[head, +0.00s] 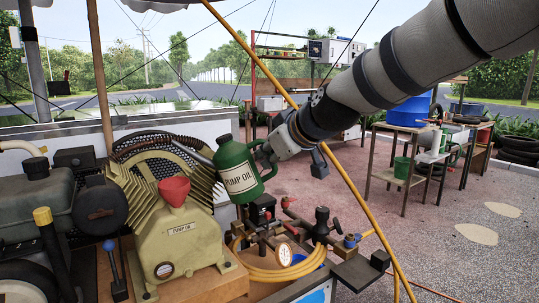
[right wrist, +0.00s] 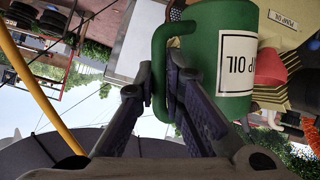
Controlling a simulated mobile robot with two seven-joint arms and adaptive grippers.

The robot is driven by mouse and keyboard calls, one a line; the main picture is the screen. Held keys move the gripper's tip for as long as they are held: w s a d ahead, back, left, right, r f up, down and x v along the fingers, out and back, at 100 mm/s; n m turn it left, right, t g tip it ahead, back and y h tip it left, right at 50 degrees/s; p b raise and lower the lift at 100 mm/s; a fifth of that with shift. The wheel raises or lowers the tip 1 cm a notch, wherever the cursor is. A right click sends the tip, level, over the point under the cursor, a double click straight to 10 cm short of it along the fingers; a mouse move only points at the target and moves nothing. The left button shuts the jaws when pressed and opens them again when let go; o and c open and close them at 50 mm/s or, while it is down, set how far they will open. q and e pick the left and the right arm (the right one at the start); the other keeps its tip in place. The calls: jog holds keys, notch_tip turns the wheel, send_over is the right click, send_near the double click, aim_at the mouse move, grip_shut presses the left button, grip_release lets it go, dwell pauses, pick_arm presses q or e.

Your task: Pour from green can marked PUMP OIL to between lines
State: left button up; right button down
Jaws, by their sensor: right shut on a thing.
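The green can marked PUMP OIL (head: 238,172) hangs in the air right of the red funnel (head: 174,189), its top leaning slightly left. My right gripper (head: 265,153) is shut on the can's handle. In the right wrist view the gripper (right wrist: 162,85) has the handle between its fingers, with the can (right wrist: 222,55) beyond them. The funnel stands upright on the beige pump (head: 178,245), which carries a PUMP OIL label. A round sight glass (head: 164,270) is low on the pump's front; its lines and oil level are too small to read. No liquid stream shows. My left gripper is not in view.
A yellow slanted pole (head: 345,187) crosses right of the can. Below the can are valves, a gauge (head: 284,255) and a coiled yellow hose (head: 255,272). Left of the pump are a dark motor (head: 100,207) and a grey-green tank (head: 36,208). A workbench (head: 410,150) stands behind right.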

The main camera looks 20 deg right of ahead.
aim_at(270, 177)
jog(key=shift+f, duration=2.9)
jog(key=shift+r, duration=0.15)
jog(key=shift+d+r+n+h, duration=0.1)
jog(key=shift+r+n+h, duration=0.25)
jog(key=shift+r, duration=0.65)
jog(key=shift+r+g, duration=0.3)
jog(key=shift+r, duration=0.1)
jog(key=shift+r+n+h, duration=0.25)
jog(key=shift+r+h, duration=0.2)
jog(key=shift+r, duration=0.25)
jog(key=shift+r+h, duration=0.4)
jog(key=shift+r, duration=0.65)
